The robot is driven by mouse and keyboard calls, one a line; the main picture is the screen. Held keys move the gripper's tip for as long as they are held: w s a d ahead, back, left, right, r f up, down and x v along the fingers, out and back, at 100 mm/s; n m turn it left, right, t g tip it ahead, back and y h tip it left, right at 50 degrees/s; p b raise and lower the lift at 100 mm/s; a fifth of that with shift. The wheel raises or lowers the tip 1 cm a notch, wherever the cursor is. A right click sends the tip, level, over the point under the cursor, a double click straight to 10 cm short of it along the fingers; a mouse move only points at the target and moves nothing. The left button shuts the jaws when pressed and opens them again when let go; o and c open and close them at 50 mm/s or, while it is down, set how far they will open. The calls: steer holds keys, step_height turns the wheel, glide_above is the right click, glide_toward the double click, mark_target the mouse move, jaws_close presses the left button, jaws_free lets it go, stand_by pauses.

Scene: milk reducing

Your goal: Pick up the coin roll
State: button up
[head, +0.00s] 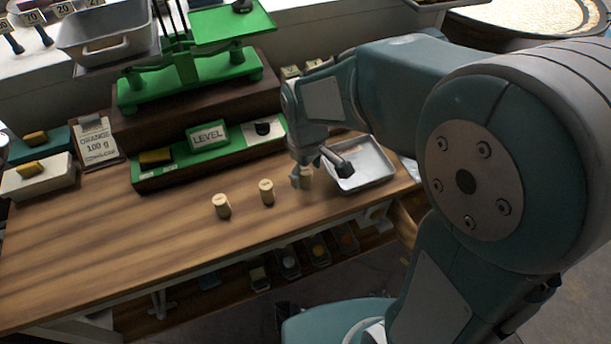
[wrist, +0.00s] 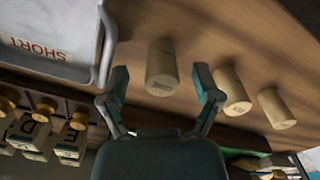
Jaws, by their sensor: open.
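Three short, pale tan coin rolls stand on the wooden table in the head view: a left one (head: 221,206), a middle one (head: 266,192) and a right one (head: 306,177), which my gripper (head: 301,174) partly hides. In the wrist view, my gripper (wrist: 160,80) is open, with a finger on each side of the nearest coin roll (wrist: 161,66). I cannot tell whether either finger touches it. The other two rolls (wrist: 231,90) (wrist: 276,108) stand in a row to the right, outside the fingers.
A metal tray (head: 374,180), marked SHORT in the wrist view (wrist: 50,66), sits close beside my gripper. Behind stand a green LEVEL stand (head: 180,174) and a green balance scale (head: 190,75). The front left of the table (head: 120,245) is clear.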

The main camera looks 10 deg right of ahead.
steer(key=shift+a, duration=0.15)
jaws_close()
